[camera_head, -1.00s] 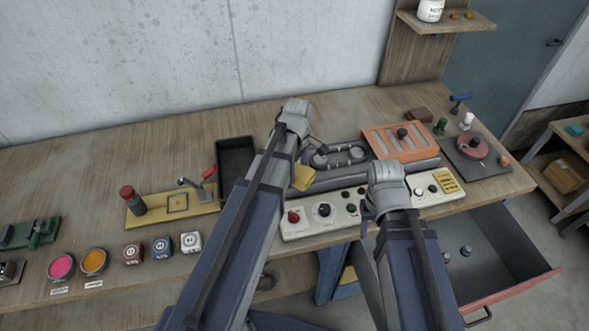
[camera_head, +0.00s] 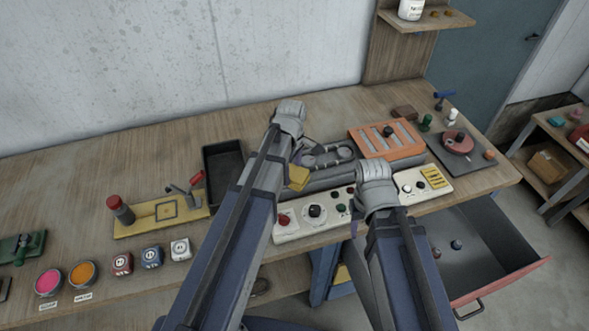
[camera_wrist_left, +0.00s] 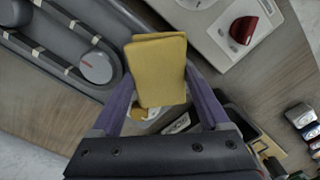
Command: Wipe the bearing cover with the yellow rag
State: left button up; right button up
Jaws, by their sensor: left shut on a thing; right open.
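The folded yellow rag (camera_head: 298,178) is pinched in my left gripper (camera_wrist_left: 160,80), and the wrist view shows it (camera_wrist_left: 158,55) between two purple fingers. The rag hangs near the front left of the grey machine (camera_head: 325,180). A round grey cap with a small red mark (camera_wrist_left: 97,67) lies in the machine's oval channel and may be the bearing cover. The rag is to its right in the wrist view, apart from it. My right gripper (camera_head: 364,204) is over the control panel (camera_head: 325,222); it is open, its jaws mostly hidden by the wrist.
An orange slotted cover (camera_head: 385,142) sits on the machine's right end. A black tray (camera_head: 225,165) and a yellow plate with a lever (camera_head: 160,225) stand left. An open drawer (camera_head: 500,225) juts out at lower right. The bench behind the machine is clear.

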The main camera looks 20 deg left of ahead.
pick_arm(q)
jog(key=shift+s+a+f, duration=0.1)
jog(key=shift+s+a, duration=0.55)
jog(key=shift+a, duration=0.25)
jog(key=shift+s+a, duration=0.1)
jog(key=shift+s+a, duration=0.35)
jog(key=shift+a, duration=0.3)
jog(key=shift+s+a, duration=0.35)
jog(key=shift+a, duration=0.25)
jog(key=shift+r, duration=0.2)
notch_tip(320, 180, up, 6)
jog(key=p, duration=0.6)
jog(key=shift+d, duration=0.1)
jog(key=shift+w, duration=0.1)
notch_tip(320, 180, up, 3)
jog(key=p, duration=0.3)
jog(key=shift+f, duration=0.1)
